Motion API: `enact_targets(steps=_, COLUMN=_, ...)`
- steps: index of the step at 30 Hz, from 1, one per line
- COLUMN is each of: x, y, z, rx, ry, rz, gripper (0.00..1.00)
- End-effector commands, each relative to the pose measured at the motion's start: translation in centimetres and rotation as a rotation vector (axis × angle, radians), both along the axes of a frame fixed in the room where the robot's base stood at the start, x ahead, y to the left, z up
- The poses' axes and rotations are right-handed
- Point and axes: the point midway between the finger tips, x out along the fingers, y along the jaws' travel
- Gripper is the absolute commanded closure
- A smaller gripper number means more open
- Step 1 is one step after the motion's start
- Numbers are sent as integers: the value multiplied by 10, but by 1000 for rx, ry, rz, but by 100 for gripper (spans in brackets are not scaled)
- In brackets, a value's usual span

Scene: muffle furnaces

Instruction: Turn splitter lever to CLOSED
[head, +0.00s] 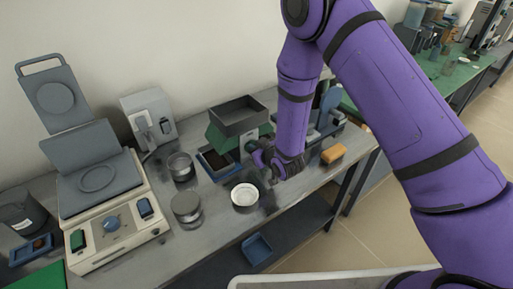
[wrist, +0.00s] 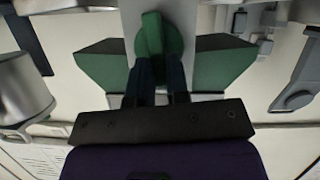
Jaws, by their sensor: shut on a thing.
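The splitter (head: 220,137) stands on the bench, with a green body and a dark grey hopper (head: 238,116) on top. In the wrist view its green sides (wrist: 225,64) spread left and right of a grey middle. The green splitter lever (wrist: 152,35) points along the picture's vertical there. My gripper (wrist: 158,70) is shut on the lever, its dark fingers around the lever's lower part. In the head view my gripper (head: 263,158) is at the splitter's right front; the lever is mostly hidden there. No OPEN or CLOSED mark is readable.
A white dish (head: 244,196) stands in front of the gripper. Metal tins (head: 186,207) stand to its left, and a dark tray (head: 217,164) lies under the splitter. An orange block (head: 333,153) lies to the right. A press-like device (head: 110,225) fills the bench's left.

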Motion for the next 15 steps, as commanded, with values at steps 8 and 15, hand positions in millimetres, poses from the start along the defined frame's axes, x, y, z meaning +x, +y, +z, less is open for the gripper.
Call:
enact_targets(steps=8, x=-4, y=6, z=-2, rx=-192, ry=-129, rz=5, gripper=100)
enact_targets(steps=15, x=-7, y=9, z=-4, rx=-382, ry=-257, rz=5, gripper=100)
